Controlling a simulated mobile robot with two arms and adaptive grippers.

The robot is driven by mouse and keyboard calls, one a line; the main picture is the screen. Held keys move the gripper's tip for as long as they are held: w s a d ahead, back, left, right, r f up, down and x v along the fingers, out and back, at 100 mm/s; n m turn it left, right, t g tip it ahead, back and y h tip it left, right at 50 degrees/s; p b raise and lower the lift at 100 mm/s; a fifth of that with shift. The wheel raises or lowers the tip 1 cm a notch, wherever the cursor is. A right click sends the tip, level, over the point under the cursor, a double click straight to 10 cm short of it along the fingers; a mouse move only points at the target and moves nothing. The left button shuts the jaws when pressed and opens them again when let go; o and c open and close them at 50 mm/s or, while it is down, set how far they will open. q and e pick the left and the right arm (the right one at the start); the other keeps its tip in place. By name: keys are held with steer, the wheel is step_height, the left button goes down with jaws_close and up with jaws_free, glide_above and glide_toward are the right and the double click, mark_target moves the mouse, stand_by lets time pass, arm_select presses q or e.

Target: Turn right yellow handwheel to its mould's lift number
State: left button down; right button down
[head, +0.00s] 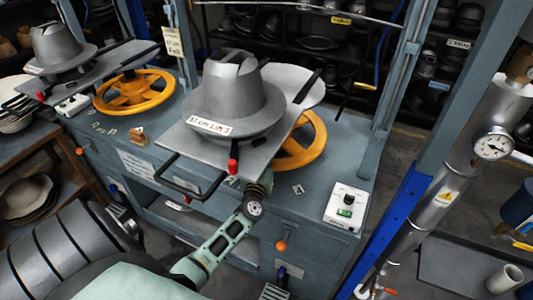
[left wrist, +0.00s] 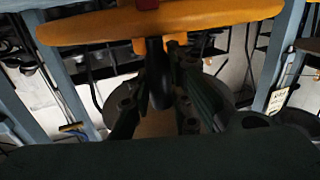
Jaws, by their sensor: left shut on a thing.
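The right yellow handwheel (head: 308,143) shows in part in the head view, behind and below the tray of the right mould. The right mould (head: 232,95) is a grey hat form with a label (head: 208,126) that appears to read "57 cm Lift 3". In the left wrist view, the yellow rim (left wrist: 90,28) crosses the top, with a dark handle (left wrist: 157,70) on it. My left gripper (left wrist: 158,92) is shut on that handle, one finger on each side. In the head view, my left fingertips are hidden by the tray. My right gripper is not in view.
A second mould (head: 60,50) and yellow handwheel (head: 135,92) stand at left. The tray's black handle (head: 185,188) and red-tipped lever (head: 233,165) stick out near my left arm. A white control box (head: 346,204) sits at the bench's right. Blue-grey posts frame the bench.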

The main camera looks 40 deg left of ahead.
arm_select(q)
steer(key=c, duration=1.7)
jaws_free()
steer(key=shift+o, duration=0.6)
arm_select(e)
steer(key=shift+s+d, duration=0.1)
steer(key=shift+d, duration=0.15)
arm_select(q)
steer(key=v, duration=1.2)
steer(key=shift+w+d, duration=0.1)
